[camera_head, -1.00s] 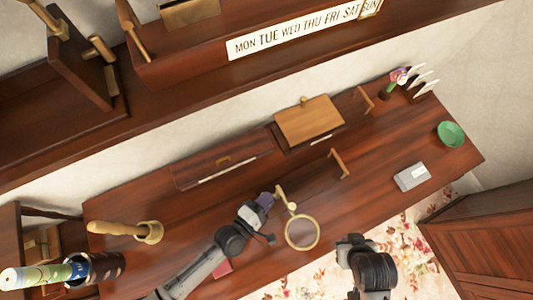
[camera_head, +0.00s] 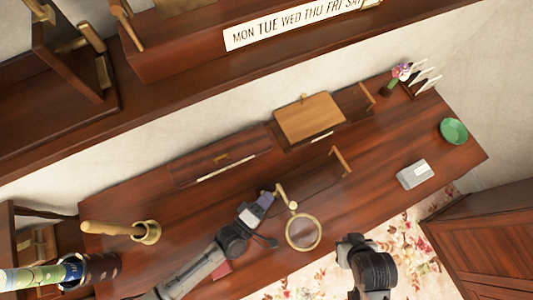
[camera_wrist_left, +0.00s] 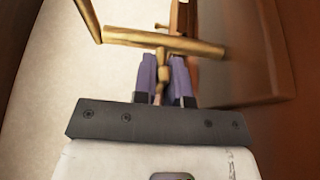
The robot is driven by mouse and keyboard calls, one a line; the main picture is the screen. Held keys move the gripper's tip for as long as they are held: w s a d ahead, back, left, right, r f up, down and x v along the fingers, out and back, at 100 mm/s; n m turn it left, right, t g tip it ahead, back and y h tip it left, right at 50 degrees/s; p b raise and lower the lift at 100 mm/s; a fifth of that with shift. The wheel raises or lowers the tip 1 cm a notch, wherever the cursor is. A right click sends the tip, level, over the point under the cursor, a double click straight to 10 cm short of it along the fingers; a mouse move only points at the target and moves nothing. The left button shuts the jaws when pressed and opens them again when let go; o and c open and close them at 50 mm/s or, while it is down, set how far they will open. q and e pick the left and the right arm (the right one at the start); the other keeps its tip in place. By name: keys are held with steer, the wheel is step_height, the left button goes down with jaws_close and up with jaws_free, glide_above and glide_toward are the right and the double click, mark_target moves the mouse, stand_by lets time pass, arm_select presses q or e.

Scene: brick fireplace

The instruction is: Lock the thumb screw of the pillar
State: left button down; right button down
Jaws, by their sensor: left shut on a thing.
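The brass pillar (camera_head: 281,190) stands on the desk, with a round brass-framed magnifying glass (camera_head: 303,232) beside it. In the left wrist view, a brass bar (camera_wrist_left: 165,41) crosses the top, and the small brass thumb screw (camera_wrist_left: 161,72) hangs below it. My left gripper (camera_head: 267,199) is at the pillar, its purple fingers shut on the thumb screw. The fingers (camera_wrist_left: 164,82) also show in the left wrist view, one on each side of the screw, hiding part of it. My right arm ends (camera_head: 352,242) at the desk's front edge, apart from the magnifying glass; its fingers are not clear.
A grey box (camera_head: 414,174) and a green bowl (camera_head: 454,131) are on the right of the desk (camera_head: 385,150). A mortar with a pestle (camera_head: 147,232) is on the left. A wooden slanted board (camera_head: 310,118) is at the back.

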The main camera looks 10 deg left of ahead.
arm_select(q)
steer(key=c, duration=1.2)
jaws_free()
steer(key=shift+o, duration=0.2)
steer(key=v, duration=1.2)
steer(key=shift+s+a+f, duration=0.1)
steer(key=shift+s+a, duration=0.45)
steer(key=shift+s, duration=0.15)
